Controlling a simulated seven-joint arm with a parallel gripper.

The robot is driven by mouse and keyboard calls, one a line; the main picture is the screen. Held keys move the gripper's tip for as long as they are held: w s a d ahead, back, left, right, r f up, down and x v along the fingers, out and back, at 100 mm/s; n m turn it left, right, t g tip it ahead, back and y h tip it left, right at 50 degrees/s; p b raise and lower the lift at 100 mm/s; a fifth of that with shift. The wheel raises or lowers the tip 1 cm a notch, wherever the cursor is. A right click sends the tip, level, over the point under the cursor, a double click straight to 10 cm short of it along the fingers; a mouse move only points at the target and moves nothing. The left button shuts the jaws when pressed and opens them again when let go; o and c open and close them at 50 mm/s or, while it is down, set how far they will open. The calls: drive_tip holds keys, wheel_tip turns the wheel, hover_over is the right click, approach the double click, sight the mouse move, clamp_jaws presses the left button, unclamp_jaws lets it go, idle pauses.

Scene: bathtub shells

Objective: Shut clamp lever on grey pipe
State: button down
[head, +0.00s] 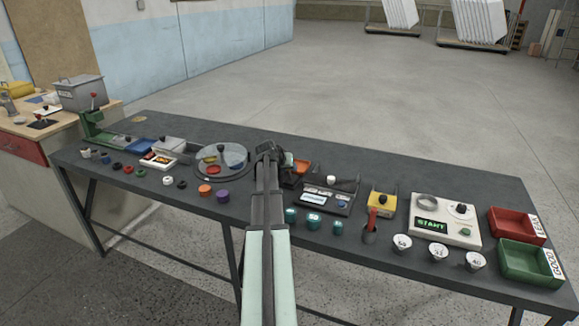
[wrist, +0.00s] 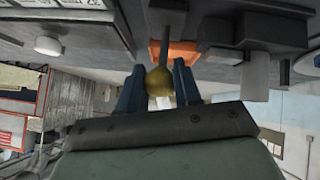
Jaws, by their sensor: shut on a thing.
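My gripper (head: 268,150) is over the middle of the dark table, just right of the round glass-topped dish. In the wrist view its two blue fingers (wrist: 158,88) are closed around a yellow knob (wrist: 160,80). The knob sits on the end of a thin grey rod (wrist: 163,58), which looks like the clamp lever. An orange block (wrist: 172,47) is behind the rod; it also shows right of my gripper in the head view (head: 301,166). I cannot clearly make out the grey pipe or the clamp's body; my gripper and arm hide that spot in the head view.
The round dish (head: 222,160) stands close on the left. A dark tray (head: 330,195), teal caps (head: 313,221) and a yellow box (head: 381,201) stand on the right. A white START panel (head: 445,220) and red (head: 515,225) and green (head: 530,262) bins are farther right.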

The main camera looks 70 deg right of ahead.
drive_tip(key=shift+a+f, duration=0.2)
drive_tip(key=shift+a, duration=0.2)
drive_tip(key=c, duration=0.8)
unclamp_jaws()
drive_tip(key=v, duration=1.3)
drive_tip(key=shift+a+r, duration=0.2)
drive_tip(key=shift+r, duration=0.2)
